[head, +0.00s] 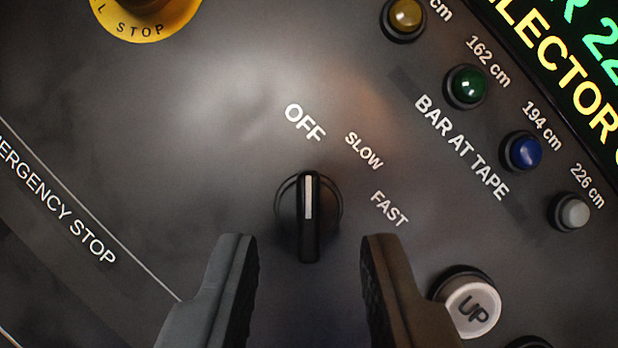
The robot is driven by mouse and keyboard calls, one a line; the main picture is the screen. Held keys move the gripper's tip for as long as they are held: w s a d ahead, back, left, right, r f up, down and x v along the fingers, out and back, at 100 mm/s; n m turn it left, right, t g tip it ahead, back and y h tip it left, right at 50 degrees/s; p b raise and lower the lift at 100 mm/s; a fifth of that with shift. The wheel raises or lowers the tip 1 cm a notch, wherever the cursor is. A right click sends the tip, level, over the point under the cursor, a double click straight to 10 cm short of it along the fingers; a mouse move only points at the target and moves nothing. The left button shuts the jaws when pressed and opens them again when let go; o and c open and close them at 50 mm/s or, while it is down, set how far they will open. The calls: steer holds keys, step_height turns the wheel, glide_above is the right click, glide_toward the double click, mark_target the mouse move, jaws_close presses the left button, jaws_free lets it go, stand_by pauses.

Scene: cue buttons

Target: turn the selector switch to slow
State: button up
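The selector switch (309,215) is a round black knob with a raised bar handle and a white pointer line. The bar stands upright in the picture, with its white line pointing up at the OFF label (305,123). The SLOW label (364,151) is up and right of the knob, and the FAST label (390,209) is to its right. My gripper (309,242) is open and empty. Its two dark fingers show on either side of the knob's lower end, apart from it. How far they are from the panel is hard to tell.
The white UP button (472,308) is close right of the right finger. Yellow, green (466,86), blue (525,153) and grey buttons run along the upper right, beside a display (575,70). A yellow stop-button ring (145,22) is at the upper left. The panel left of the knob is bare.

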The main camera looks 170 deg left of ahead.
mark_target(309, 215)
steer(key=shift+x, duration=1.15)
steer(key=shift+c, duration=0.4)
jaws_close()
steer(key=shift+m, duration=0.3)
steer(key=m, duration=0.2)
steer(key=m+h, duration=0.1)
steer(key=m, duration=0.1)
steer(key=shift+a+g+h, duration=0.2)
steer(key=shift+g+h, duration=0.1)
steer(key=shift+w+a+m+g+h, duration=0.1)
steer(key=shift+m+g+h, duration=0.2)
steer(key=shift+m, duration=0.7)
steer(key=shift+w+m+g+h, duration=0.1)
steer(key=shift+m+h, duration=0.3)
steer(key=shift+m, duration=0.6)
